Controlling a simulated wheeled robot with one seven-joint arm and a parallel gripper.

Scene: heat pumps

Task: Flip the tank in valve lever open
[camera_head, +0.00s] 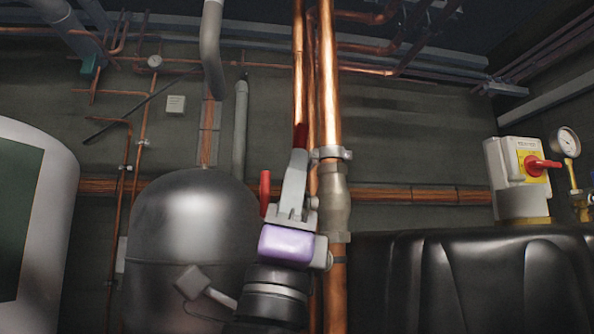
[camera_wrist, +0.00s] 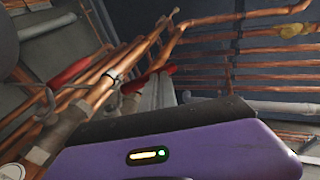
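My gripper (camera_head: 296,155) points up in front of the copper pipes at the centre of the head view, with its purple body (camera_head: 287,245) below. A dark red piece (camera_head: 300,136) shows at the fingertips; I cannot tell whether it is a lever or part of the finger. A bright red handle (camera_head: 265,190) shows just left of the finger base. In the wrist view, one red handle (camera_wrist: 68,74) lies along the pipes at left and a red piece (camera_wrist: 149,82) is by the grey fingers (camera_wrist: 157,95). The fingers look seen edge-on, so their gap is hidden. Which red part is the tank-in lever is unclear.
Vertical copper pipes (camera_head: 328,90) with a grey fitting (camera_head: 334,200) stand right beside the gripper. A dark rounded tank (camera_head: 190,235) is at left. A black tank (camera_head: 470,280) is at right, with a red knob (camera_head: 541,165) on a yellow plate and a gauge (camera_head: 565,141).

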